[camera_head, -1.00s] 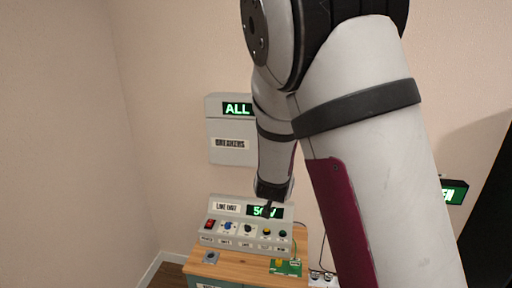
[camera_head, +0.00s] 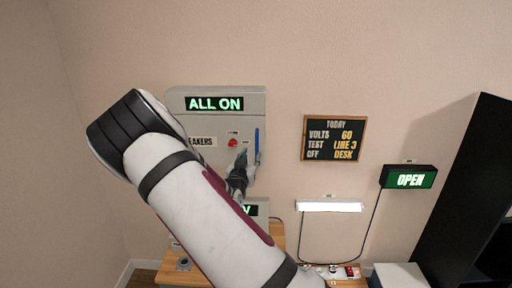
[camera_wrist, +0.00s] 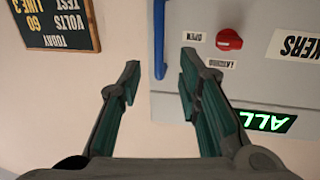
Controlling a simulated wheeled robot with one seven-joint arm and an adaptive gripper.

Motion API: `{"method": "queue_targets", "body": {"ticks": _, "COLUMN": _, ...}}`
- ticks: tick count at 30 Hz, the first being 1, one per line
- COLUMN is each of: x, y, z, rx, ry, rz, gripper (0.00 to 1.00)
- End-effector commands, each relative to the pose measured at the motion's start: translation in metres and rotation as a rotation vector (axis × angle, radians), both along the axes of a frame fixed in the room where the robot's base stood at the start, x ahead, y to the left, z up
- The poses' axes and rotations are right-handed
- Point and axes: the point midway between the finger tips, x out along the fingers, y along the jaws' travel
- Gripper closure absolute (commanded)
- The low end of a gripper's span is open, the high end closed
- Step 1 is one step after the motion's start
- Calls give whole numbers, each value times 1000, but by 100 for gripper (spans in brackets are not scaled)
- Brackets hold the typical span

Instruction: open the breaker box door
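The grey breaker box (camera_head: 216,104) hangs on the wall with a lit "ALL ON" sign, and its door looks closed. A red latch knob (camera_head: 233,143) and an upright blue handle (camera_head: 257,139) are on the door's right side. In the wrist view the red knob (camera_wrist: 229,40) is beside small "OPEN" and "LATCHED" labels; its exact setting is unclear. My gripper (camera_head: 242,160) is in front of the door near the handle's lower end. In the wrist view my gripper (camera_wrist: 161,72) is open, its fingers on either side of the blue handle (camera_wrist: 159,40). I cannot see contact.
A dark notice board (camera_head: 334,138) and a lit white lamp (camera_head: 330,206) are on the wall to the right. A green "OPEN" sign (camera_head: 409,177) is farther right. A wooden desk (camera_head: 277,238) stands below, with a panel partly hidden by my arm. The wall left of the box is clear.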

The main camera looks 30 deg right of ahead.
Motion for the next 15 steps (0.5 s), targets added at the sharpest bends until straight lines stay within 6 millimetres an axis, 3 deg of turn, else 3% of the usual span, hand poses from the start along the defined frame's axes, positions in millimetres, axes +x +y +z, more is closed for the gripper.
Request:
{"method": "queue_targets", "body": {"ticks": 9, "x": 43, "y": -44, "z": 0, "rx": -1, "ry": 1, "rz": -2, "gripper": 68}}
{"method": "queue_targets", "body": {"ticks": 15, "x": 59, "y": -60, "z": 0, "rx": -1, "ry": 1, "rz": 0, "gripper": 68}}
